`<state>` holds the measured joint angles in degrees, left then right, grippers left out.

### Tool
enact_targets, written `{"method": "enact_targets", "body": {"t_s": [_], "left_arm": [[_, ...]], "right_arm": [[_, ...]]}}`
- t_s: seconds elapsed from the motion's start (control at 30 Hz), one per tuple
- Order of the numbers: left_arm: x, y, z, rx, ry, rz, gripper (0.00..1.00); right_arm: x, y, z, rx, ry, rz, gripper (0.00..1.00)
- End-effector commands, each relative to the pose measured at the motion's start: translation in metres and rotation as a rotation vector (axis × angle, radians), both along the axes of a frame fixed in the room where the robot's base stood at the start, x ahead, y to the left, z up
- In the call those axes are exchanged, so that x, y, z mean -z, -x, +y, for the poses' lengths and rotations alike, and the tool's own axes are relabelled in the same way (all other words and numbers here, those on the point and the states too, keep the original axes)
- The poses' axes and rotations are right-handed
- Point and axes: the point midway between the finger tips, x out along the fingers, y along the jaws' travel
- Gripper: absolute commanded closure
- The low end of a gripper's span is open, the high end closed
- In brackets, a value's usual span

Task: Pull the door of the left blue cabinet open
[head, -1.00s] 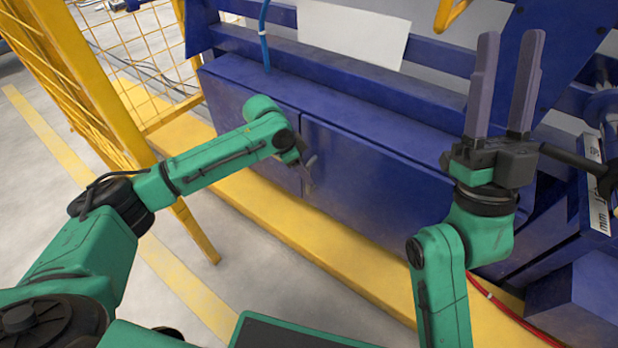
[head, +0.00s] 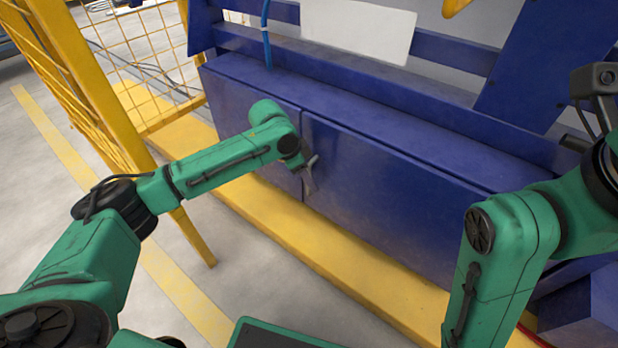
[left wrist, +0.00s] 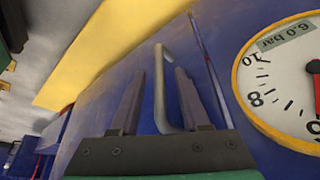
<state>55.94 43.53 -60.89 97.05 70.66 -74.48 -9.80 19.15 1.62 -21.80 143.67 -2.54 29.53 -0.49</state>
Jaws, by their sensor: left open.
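The left blue cabinet door (head: 245,110) looks shut, flush beside the right blue door (head: 385,185) in the head view. My left gripper (head: 309,178) is at the seam between the two doors, its fingers largely hidden by its wrist. In the left wrist view, a grey bar handle (left wrist: 160,85) stands between the open fingers of my left gripper (left wrist: 158,100). Gaps show on both sides of the handle, so it is not clamped. My right arm reaches the right edge of the head view, and its fingers are outside the picture.
A round gauge marked 6.0 Bar (left wrist: 285,80) is close at the right in the left wrist view. A yellow floor-level beam (head: 330,255) runs along the cabinet front. A yellow mesh fence (head: 150,60) and post stand left of the cabinet.

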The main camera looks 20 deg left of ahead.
Motion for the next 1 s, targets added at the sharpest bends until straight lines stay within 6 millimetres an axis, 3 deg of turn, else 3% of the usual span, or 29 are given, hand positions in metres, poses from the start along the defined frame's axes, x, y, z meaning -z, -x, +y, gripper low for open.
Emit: {"method": "enact_targets", "body": {"t_s": [0.03, 0.07, 0.17, 1.0], "left_arm": [[-0.0001, 0.0, 0.0, 0.0, 0.0, 0.0, 0.54], [-0.0002, 0.0, 0.0001, 0.0, 0.0, 0.0, 0.62], [-0.0001, 0.0, 0.0, 0.0, 0.0, 0.0, 1.0], [0.0003, 0.0001, 0.0, 0.0, 0.0, 0.0, 1.0]], "right_arm": [[-0.0001, -0.0002, 0.0, 0.0, 0.0, 0.001, 0.5], [-0.0001, -0.0003, 0.0, 0.0, 0.0, 0.001, 0.5], [0.0, -0.0005, 0.0002, 0.0, 0.001, 0.002, 0.5], [0.0004, -0.0007, 0.0001, 0.0, 0.001, 0.003, 0.5]]}}
